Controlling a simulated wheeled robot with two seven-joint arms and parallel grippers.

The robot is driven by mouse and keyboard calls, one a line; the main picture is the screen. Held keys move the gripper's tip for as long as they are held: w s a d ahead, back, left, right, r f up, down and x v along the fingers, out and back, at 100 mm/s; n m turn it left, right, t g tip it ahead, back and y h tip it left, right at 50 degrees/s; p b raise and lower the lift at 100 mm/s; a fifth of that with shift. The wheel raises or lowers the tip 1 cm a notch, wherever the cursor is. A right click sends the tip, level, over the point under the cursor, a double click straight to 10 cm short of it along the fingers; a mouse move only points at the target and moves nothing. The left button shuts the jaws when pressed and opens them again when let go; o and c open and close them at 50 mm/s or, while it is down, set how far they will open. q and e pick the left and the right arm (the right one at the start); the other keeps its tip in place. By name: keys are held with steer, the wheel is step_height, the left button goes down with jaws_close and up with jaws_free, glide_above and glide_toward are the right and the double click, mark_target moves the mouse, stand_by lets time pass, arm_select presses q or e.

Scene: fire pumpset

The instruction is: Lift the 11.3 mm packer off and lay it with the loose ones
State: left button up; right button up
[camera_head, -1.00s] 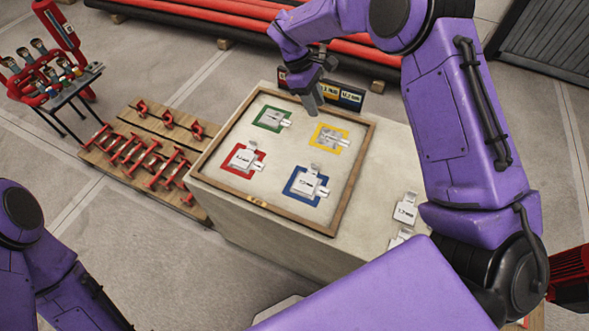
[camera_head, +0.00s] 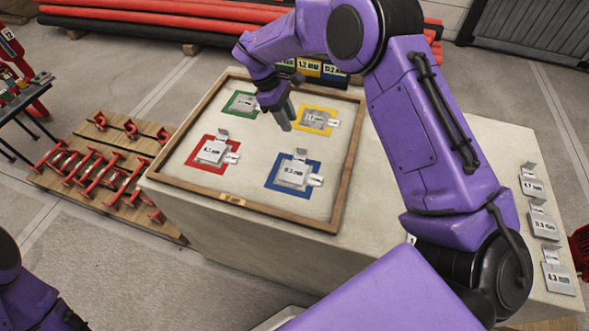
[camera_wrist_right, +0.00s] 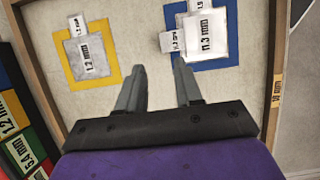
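The 11.3 mm packer (camera_head: 293,172) is a flat silvery plate with a raised tab, lying on the blue square (camera_head: 272,180) in the wooden-framed tray (camera_head: 342,190). In the right wrist view its label reads 11.3 mm (camera_wrist_right: 207,38), and other small label tabs show at its edge; how many plates lie under it I cannot tell. My right gripper (camera_head: 284,122) hangs above the tray, behind the blue square. In the right wrist view its fingers (camera_wrist_right: 159,68) are apart with nothing between them. The loose packers (camera_head: 544,226) lie at the right of the bench. My left gripper is out of view.
Other packers lie on the red (camera_head: 196,164), green (camera_head: 230,107) and yellow (camera_head: 326,130) squares. Coloured label blocks (camera_head: 322,72) stand behind the tray. The bench top (camera_head: 490,140) is clear behind the loose packers. My right arm crosses above the bench.

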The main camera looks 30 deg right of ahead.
mark_target(300, 148)
steer(key=p+x, duration=0.3)
steer(key=x, duration=0.7)
steer(key=shift+a+f, duration=0.2)
steer(key=shift+f, duration=0.25)
jaws_close()
